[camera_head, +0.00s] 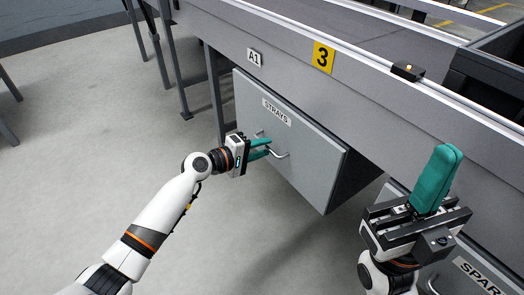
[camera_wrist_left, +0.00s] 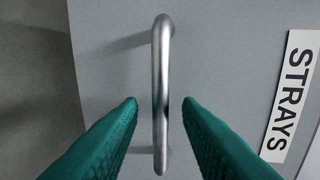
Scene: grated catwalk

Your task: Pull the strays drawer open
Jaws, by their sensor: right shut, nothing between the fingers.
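The grey strays drawer (camera_head: 290,125), with its white STRAYS label (camera_head: 276,111), is under the bench in the head view. Its silver bar handle (camera_head: 283,155) is on the front. In the left wrist view the handle (camera_wrist_left: 160,65) runs up and down the picture, near the middle. My left gripper (camera_head: 269,147) is at the handle with its green fingers open, one on each side of the bar. In the left wrist view a gap shows between each fingertip and the bar. My right gripper (camera_head: 447,152) is shut and empty, with its fingers pointing up, at the right.
A second drawer, its label (camera_head: 477,274) partly hidden, is at the lower right, behind my right arm. A bench leg (camera_head: 215,92) stands left of the drawer. The floor in front is clear.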

